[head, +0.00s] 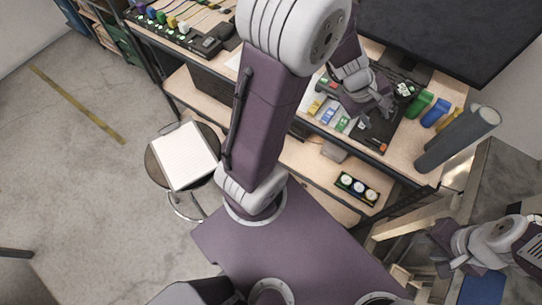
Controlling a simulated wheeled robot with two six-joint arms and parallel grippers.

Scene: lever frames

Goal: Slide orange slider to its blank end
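A dark panel (399,105) lies on the workbench under my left gripper (378,110). The gripper is over the panel, its fingers pointing down and to the right. It is too small to tell whether they are open or shut, or whether they touch anything. A small red-orange part (383,148) shows at the panel's near edge. I cannot tell whether it is the orange slider, and the gripper and wrist cover much of the panel. The slider's blank end cannot be made out. My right gripper (436,248) is low at the right, away from the bench; its finger state is unclear.
Yellow, blue and green blocks (328,114) stand left of the panel. Green, blue and yellow bins (435,112) and a grey cylinder (458,138) stand to its right. A large dark monitor (450,35) is behind. A stool with a white pad (184,156) stands left on open floor.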

